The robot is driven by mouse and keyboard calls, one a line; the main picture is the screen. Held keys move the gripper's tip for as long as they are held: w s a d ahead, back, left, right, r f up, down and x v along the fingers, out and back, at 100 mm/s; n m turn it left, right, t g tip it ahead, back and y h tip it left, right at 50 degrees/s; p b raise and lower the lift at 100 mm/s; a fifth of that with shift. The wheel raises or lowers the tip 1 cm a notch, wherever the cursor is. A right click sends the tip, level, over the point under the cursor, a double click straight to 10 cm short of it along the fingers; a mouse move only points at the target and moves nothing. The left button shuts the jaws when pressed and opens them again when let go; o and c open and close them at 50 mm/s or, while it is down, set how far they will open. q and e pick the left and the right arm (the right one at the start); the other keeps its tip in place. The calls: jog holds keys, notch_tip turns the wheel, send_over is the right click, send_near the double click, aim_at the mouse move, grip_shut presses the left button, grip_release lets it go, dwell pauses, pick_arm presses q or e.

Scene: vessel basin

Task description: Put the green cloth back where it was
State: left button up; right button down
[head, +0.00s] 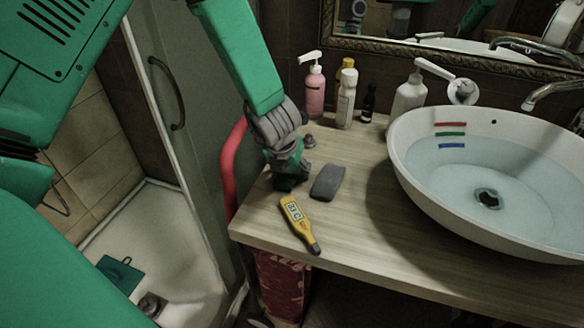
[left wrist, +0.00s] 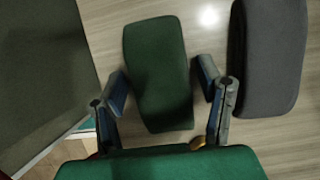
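The green cloth (left wrist: 158,72) lies as a thick folded pad on the wooden counter. My left gripper (left wrist: 162,88) is open, with one finger on each side of the cloth's lower part and gaps visible beside it. In the head view my left gripper (head: 287,165) is low over the counter's left end and hides much of the cloth. A dark grey cloth (head: 328,182) lies just right of it; it also shows in the left wrist view (left wrist: 268,55). My right gripper is not in view.
A yellow thermometer (head: 298,224) lies near the counter's front edge. A water-filled basin (head: 420,190) stands on the right. Bottles, including a pink dispenser (head: 315,92), stand at the back. A red rail (head: 229,165) and shower glass flank the left. The front-middle counter is free.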

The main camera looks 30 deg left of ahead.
pick_arm(q)
jog(key=shift+a+f, duration=0.1)
jog(key=shift+a, duration=0.4)
jog(key=shift+r, duration=0.4)
jog(key=p+v, duration=0.1)
jog(key=v, duration=0.4)
jog(key=p+v, duration=0.2)
jog(key=v, duration=0.4)
jog(key=shift+d, duration=0.25)
jog(key=shift+s+a+r, duration=0.15)
jog(key=shift+s+r, duration=0.05)
jog(key=shift+r, duration=0.1)
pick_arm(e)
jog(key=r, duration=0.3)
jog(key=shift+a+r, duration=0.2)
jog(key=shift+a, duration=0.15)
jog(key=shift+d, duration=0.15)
